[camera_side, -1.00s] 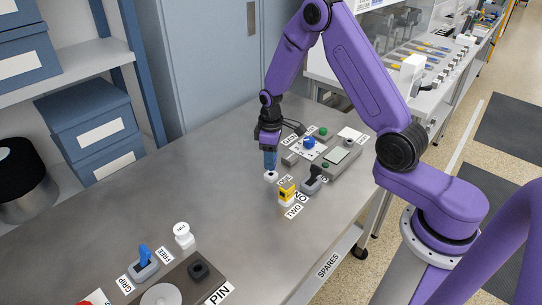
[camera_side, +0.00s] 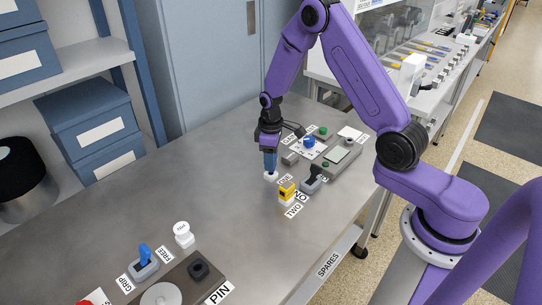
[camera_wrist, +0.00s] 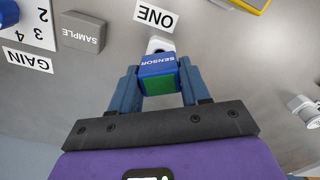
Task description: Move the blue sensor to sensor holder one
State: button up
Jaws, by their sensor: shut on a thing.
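The blue sensor (camera_wrist: 158,75), marked SENSOR and with a green face, is between the two fingers of my gripper (camera_wrist: 160,88) in the wrist view. My gripper (camera_side: 270,170) is shut on it. The small white holder (camera_wrist: 160,45) beside the ONE label (camera_wrist: 156,16) is right by the sensor. In the side view this white holder (camera_side: 270,176) is directly under my fingertips. The sensor is hardly distinguishable from the blue fingers there, and I cannot tell whether it is seated in the holder or just above it.
A yellow block (camera_side: 287,190) stands by the TWO label (camera_side: 294,210), close to the right. A dark-handled switch (camera_side: 313,180) and a grey instrument (camera_side: 340,156) are beyond. A grey SAMPLE block (camera_wrist: 83,32) is nearby. The table's left middle is clear.

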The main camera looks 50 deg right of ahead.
jog(key=shift+f, duration=1)
jog(key=o, duration=1.2)
jog(key=shift+o, duration=0.2)
notch_tip(320, 180, up, 17)
jog(key=shift+r, duration=0.15)
